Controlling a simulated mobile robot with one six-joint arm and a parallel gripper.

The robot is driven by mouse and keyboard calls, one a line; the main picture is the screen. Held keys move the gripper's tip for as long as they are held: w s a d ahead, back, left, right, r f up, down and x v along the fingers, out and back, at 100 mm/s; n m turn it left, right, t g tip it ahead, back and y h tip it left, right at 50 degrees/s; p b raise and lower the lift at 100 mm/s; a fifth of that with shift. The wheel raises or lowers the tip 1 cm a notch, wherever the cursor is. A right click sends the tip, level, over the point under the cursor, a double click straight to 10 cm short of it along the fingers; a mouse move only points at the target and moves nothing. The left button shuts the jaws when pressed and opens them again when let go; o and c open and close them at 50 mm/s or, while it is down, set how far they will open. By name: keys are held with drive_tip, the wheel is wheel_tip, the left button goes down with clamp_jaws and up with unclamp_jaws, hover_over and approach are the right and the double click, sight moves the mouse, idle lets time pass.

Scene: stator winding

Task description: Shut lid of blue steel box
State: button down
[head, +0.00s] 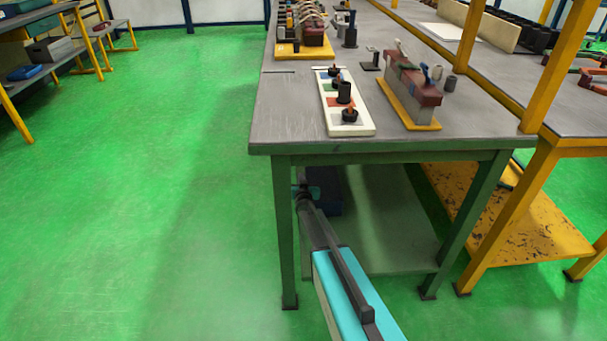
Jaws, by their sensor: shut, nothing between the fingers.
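A dark blue box (330,196) sits in shadow on the lower shelf under the green-legged workbench. My arm and gripper cover part of it, and I cannot tell how its lid stands. My gripper (301,187) is small and dark in this view, near the bench's front left leg and at the left side of the box. It appears shut and empty. I cannot tell whether it touches the box.
The green workbench (290,110) overhangs the lower shelf (385,235); its front legs flank the opening. A white tray with colored squares (358,128) and a vise-like fixture (410,85) stand on top. A yellow-framed bench (560,150) adjoins at right. The green floor (150,200) at left is clear.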

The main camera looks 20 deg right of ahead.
drive_tip(key=shift+w+a+f, duration=0.1)
drive_tip(key=shift+a+f, duration=0.15)
drive_tip(key=shift+f, duration=0.75)
drive_tip(key=shift+w+a+f, duration=0.1)
drive_tip(key=shift+a+f, duration=0.15)
drive_tip(key=shift+f, duration=0.75)
drive_tip(key=shift+s+f, duration=0.15)
drive_tip(key=shift+f, duration=0.05)
drive_tip(key=shift+s+a, duration=0.1)
drive_tip(key=v, duration=0.7)
drive_tip(key=shift+r+p, duration=0.3)
drive_tip(key=shift+p, duration=0.05)
drive_tip(key=shift+s, duration=0.2)
